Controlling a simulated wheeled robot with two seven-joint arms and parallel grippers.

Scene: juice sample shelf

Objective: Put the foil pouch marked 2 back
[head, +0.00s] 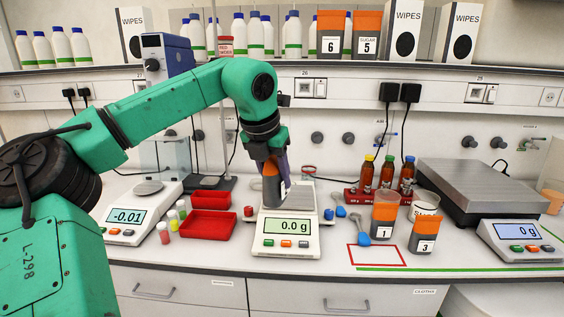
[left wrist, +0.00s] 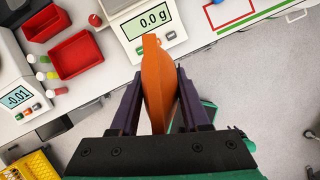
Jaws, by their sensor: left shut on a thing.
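My left gripper (head: 277,178) is shut on a foil pouch (head: 271,187) with an orange top, held upright over the left part of the middle scale. In the left wrist view the pouch (left wrist: 158,85) is seen edge-on, orange, between both fingers of the gripper (left wrist: 158,100). No number on it is readable. Pouch 1 (head: 384,218) and pouch 3 (head: 426,237) stand on the bench at the right. Pouches 6 (head: 331,36) and 5 (head: 367,38) stand on the upper shelf (head: 300,64). My right gripper is not in view.
The middle scale (head: 286,241) reads 0.0 g. Red trays (head: 208,225) and small vials lie left of it. A red outline (head: 377,256) on the bench is empty. Brown bottles in a red rack (head: 380,195), blue scoops and a large scale (head: 483,196) stand right.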

